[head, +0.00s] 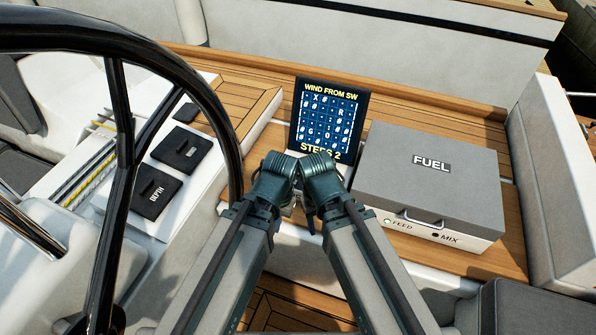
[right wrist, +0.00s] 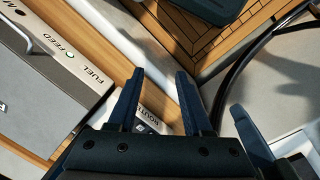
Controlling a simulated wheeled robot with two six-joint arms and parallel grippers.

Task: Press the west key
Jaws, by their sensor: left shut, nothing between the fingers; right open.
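A tilted dark screen (head: 328,122) stands on the wooden bench in the head view. It reads WIND FROM SW above a grid with an X, R, G and O, and STEPS 2 below. My left gripper (head: 287,207) and right gripper (head: 313,222) are close together just in front of it, largely hidden by their own wrists. In the right wrist view my right gripper (right wrist: 158,100) is open, with a small pale panel partly lettered ROUT (right wrist: 153,122) behind and between its fingers. The left gripper is shut and empty. No west key can be made out; the grippers cover the area below the screen.
A grey box marked FUEL (head: 432,178), with a handle and FEED and MIX marks, stands right of the grippers. A black steering wheel (head: 112,200) rises at the left. Behind it, a white console (head: 178,217) carries dark covers, one marked DEPTH. The bench behind the screen is clear.

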